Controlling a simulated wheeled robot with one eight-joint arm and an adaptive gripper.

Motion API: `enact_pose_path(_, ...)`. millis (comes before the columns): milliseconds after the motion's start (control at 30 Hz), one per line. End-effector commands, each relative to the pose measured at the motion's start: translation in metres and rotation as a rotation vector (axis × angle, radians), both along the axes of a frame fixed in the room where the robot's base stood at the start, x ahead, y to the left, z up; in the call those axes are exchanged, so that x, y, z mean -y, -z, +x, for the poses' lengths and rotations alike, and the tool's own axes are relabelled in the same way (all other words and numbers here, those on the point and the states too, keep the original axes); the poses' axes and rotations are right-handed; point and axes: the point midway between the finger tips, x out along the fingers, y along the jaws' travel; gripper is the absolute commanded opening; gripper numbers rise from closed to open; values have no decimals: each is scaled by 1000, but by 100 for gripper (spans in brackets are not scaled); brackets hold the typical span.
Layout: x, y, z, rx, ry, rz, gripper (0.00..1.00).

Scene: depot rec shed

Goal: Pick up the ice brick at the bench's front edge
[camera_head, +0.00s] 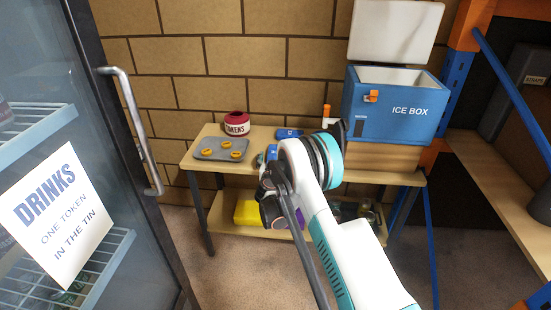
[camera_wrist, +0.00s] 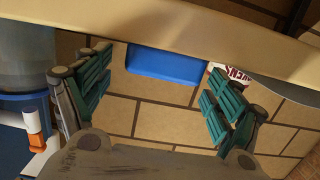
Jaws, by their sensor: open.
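The ice brick (camera_wrist: 166,65) is a plain blue block in the wrist view, resting at the bench's edge. It lies between the lines of my two fingers, beyond their tips. In the head view a blue piece, seemingly the ice brick (camera_head: 271,152), shows on the bench (camera_head: 188,160) beside my arm, partly hidden. My gripper (camera_wrist: 158,88) is open and empty, its green-padded fingers spread wide. In the head view it is in front of the bench, mostly hidden by my wrist. I see no contact with the brick.
A grey tray (camera_head: 207,154) with several yellow rings and a red TOKENS tin (camera_head: 236,124) stand left on the bench. Another blue item (camera_head: 289,133) lies further back. The open ICE BOX (camera_head: 395,120) stands right. A fridge door (camera_head: 110,120) is at left, shelving (camera_head: 490,170) at right.

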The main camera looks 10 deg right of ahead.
Motion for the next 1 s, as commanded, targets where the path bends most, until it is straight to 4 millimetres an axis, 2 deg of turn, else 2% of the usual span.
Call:
enact_pose_path(33,2,6,8,0,1,0,85)
enact_pose_path(200,7,8,28,0,0,0,85)
enact_pose_path(500,8,6,32,0,0,0,85)
enact_pose_path(567,8,6,32,0,0,0,74)
enact_pose_path(767,8,6,32,0,0,0,28)
enact_pose_path(800,8,6,32,0,0,0,26)
enact_pose_path(1000,8,6,32,0,0,0,26)
